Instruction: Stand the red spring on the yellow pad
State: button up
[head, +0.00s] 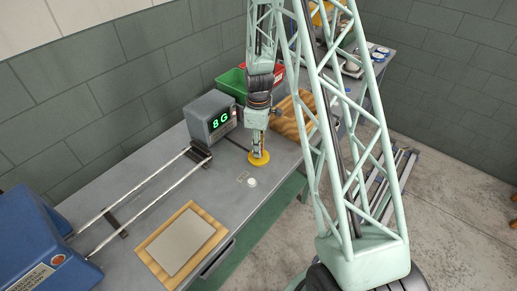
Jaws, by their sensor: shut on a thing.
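The yellow pad (260,162) is a small round disc on the grey bench, right of the display box. My gripper (258,150) points down directly over the pad, with its fingertips at or just above it. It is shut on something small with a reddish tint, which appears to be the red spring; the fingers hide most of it. I cannot tell whether its lower end touches the pad. No other red spring shows clearly.
A grey box with a green "8G" display (213,118) stands behind left. Two rails run to a blue machine (40,240). A wooden-framed board (183,244) lies in front. A small white button (252,182) sits near the pad. Green (233,82) and red bins stand behind.

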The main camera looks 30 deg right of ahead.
jog(key=shift+f, duration=0.2)
jog(key=o, duration=0.8)
jog(key=shift+o, duration=0.2)
jog(key=shift+r, duration=0.25)
jog(key=shift+r, duration=5.95)
